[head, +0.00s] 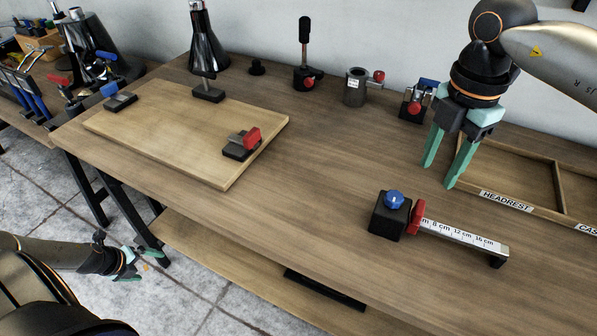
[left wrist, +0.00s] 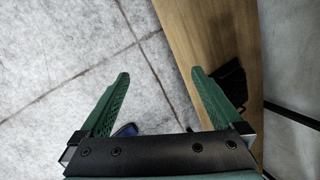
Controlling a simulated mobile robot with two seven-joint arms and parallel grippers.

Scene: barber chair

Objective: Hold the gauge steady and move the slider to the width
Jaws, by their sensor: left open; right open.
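The gauge lies near the front right of the bench in the head view. It has a black block (head: 385,222) with a blue knob (head: 394,199) at its left end and a pale ruler (head: 462,236) marked in cm. A red slider (head: 418,216) sits on the ruler close to the block. My right gripper (head: 438,177) is open and empty, pointing down above the bench, behind the gauge and apart from it. My left gripper (head: 143,264) is low at the left, off the bench's front edge. It is open and empty in the left wrist view (left wrist: 158,88), over the floor.
A wooden tray labelled HEADREST (head: 506,201) lies right of my right gripper. A wooden board (head: 180,130) with clamps lies on the left of the bench (head: 310,215). Small fixtures, including a grey cylinder (head: 355,88), stand along the back. The bench left of the gauge is clear.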

